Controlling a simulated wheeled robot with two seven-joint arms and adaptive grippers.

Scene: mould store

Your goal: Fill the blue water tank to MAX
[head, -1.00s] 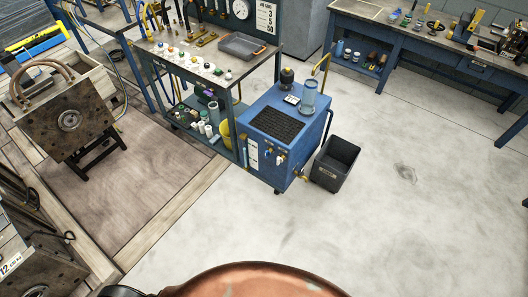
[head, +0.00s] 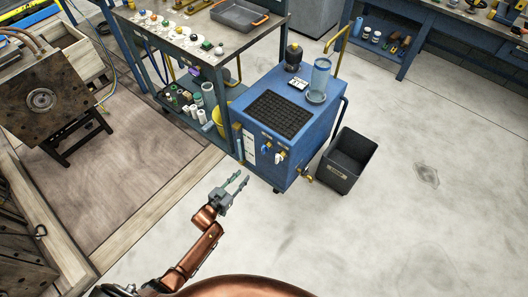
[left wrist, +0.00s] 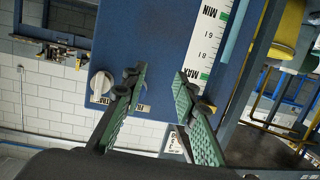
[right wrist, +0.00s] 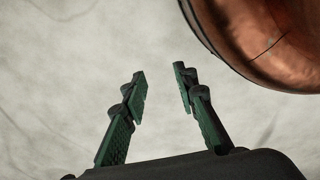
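The blue water tank (head: 277,135) stands on the floor, with a black grille (head: 280,115) and a clear cylinder (head: 320,78) on top. In the left wrist view the scale (left wrist: 208,40) appears upside down, with MIN above MAX; I cannot make out a water level. A pale round knob (left wrist: 101,85) is left of the fingers there. My left gripper (head: 239,180) is open and empty, in front of the tank. My right gripper (right wrist: 159,72) is open and empty over bare floor.
A black bin (head: 347,160) stands right of the tank. A yellow pipe (head: 338,42) rises at its back right corner. A loaded workbench (head: 205,40) is close on the left. A mould (head: 42,105) stands farther left. The floor (head: 420,220) at right is clear.

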